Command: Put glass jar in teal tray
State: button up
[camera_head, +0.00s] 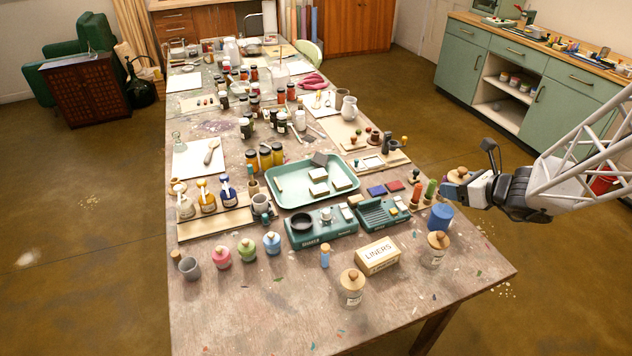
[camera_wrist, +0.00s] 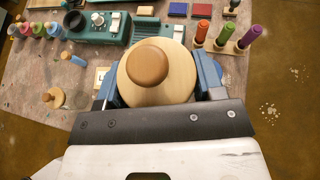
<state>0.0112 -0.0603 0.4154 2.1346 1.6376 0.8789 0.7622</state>
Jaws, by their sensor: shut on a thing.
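My gripper (camera_head: 455,192) is shut on a jar with a round wooden lid and knob (camera_wrist: 160,75), and holds it above the table's right edge. The lid (camera_head: 460,174) also shows in the head view; the jar's body is mostly hidden by the fingers and lid. The blue fingers lie on either side of the lid in the wrist view. The teal tray (camera_head: 283,200) lies mid-table, left of my gripper. It holds several pale blocks and a dark grey block (camera_head: 321,159). Two similar glass jars with wooden lids (camera_head: 352,288) (camera_head: 435,250) stand near the table's front.
Between gripper and tray are a green scale-like device (camera_head: 380,213), colour blocks (camera_head: 376,191) and upright coloured markers (camera_head: 430,190). A blue cylinder (camera_head: 440,217) stands at the right edge. A liners box (camera_head: 378,255) is in front. The tray's front-left part is bare.

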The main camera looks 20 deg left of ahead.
jog(key=w+a+n+g+y, duration=0.15)
jog(key=w+a, duration=0.35)
jog(key=a, duration=0.9)
jog(key=w+a+n+g, duration=0.3)
jog(key=w+a, duration=0.2)
jog(key=a, duration=0.8)
jog(key=s+a+f+n+g, duration=0.1)
jog(key=a+f+n+g, duration=0.1)
jog(key=a, duration=2.1)
jog(key=shift+s+f, duration=0.15)
jog(key=shift+f, duration=2.25)
jog(key=shift+d, duration=0.1)
notch_tip(320, 180, down, 6)
jog(key=shift+f, duration=0.15)
jog(key=shift+f, duration=1.85)
